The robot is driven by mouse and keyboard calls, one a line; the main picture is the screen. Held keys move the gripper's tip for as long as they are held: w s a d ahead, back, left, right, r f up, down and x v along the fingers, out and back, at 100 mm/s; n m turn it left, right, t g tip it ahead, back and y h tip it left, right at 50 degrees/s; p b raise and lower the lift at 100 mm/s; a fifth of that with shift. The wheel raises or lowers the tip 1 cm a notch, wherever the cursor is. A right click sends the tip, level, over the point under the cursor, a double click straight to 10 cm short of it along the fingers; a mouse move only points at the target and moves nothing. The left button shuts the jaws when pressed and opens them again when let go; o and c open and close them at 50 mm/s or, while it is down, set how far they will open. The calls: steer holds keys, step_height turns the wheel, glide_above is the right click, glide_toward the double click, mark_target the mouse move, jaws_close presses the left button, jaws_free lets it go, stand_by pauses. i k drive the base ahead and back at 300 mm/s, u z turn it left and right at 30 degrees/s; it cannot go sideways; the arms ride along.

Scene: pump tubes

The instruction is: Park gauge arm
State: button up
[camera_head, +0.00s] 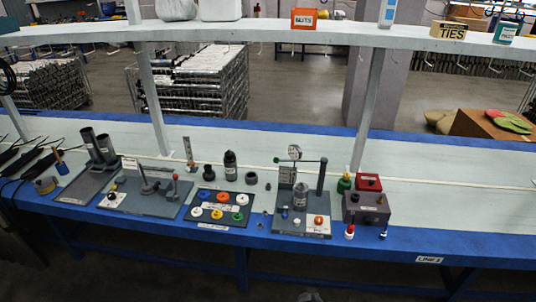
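A gauge station on a dark grey base plate (282,226) stands on the bench right of centre. A dark upright post (321,178) rises at its right. A thin gauge arm (308,161) runs left from the top of the post, roughly level, and ends in a green knob (276,160). A round dial gauge (295,152) sits on the arm. Below it a grey cylinder (300,196) stands on the plate, apart from the dial. A labelled plate (287,176) stands behind. My gripper is not in view.
Left of the station is a tray (222,221) of coloured caps, with a black bottle (230,166) behind. A grey box (366,208) stands close on the right. A shelf (350,33) on posts spans above. The bench further right is clear.

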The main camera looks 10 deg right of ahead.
mark_target(294, 149)
steer(key=u, duration=0.4)
steer(key=i, duration=0.65)
steer(key=u, duration=0.95)
steer(key=i, duration=0.7)
steer(key=u, duration=0.45)
